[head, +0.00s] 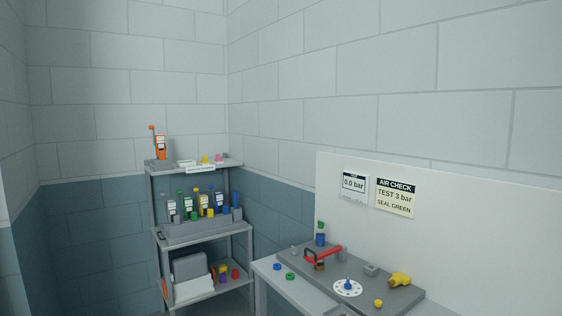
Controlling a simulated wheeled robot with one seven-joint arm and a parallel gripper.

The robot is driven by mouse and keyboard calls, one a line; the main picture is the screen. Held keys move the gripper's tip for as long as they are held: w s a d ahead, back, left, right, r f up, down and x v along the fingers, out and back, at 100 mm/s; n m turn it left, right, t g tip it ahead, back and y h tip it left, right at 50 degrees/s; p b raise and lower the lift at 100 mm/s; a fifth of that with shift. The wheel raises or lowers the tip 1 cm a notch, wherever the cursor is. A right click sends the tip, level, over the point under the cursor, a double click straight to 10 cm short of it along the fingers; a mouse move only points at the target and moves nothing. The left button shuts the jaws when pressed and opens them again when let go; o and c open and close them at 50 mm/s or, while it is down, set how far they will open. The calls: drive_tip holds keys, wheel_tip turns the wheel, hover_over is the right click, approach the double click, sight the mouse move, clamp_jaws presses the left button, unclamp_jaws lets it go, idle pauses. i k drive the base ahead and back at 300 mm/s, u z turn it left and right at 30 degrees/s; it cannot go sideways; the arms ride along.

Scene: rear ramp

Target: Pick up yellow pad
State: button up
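No flat yellow pad can be made out for certain. A small yellow piece (205,160) sits on the top shelf of the grey rack, between a white item and a pink piece (218,157). A small round yellow piece (378,303) lies on the grey board on the bench, and a larger yellow fitting (400,279) stands at that board's right end. A yellow item (213,275) is on the rack's lower shelf, partly hidden among others. My gripper is not in view.
The rack (200,234) stands in the wall corner, with several handheld devices in a grey holder (200,229). An orange device (160,148) stands on top. The bench board (330,280) bears a red-handled valve (322,256) and a white dial (347,289).

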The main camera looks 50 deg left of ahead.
sight(205, 162)
drive_tip(key=u, duration=0.05)
drive_tip(key=i, duration=0.15)
drive_tip(key=u, duration=2.6)
drive_tip(key=i, duration=4.7)
drive_tip(key=z, duration=2.25)
drive_tip(key=i, duration=0.55)
drive_tip(key=u, duration=0.1)
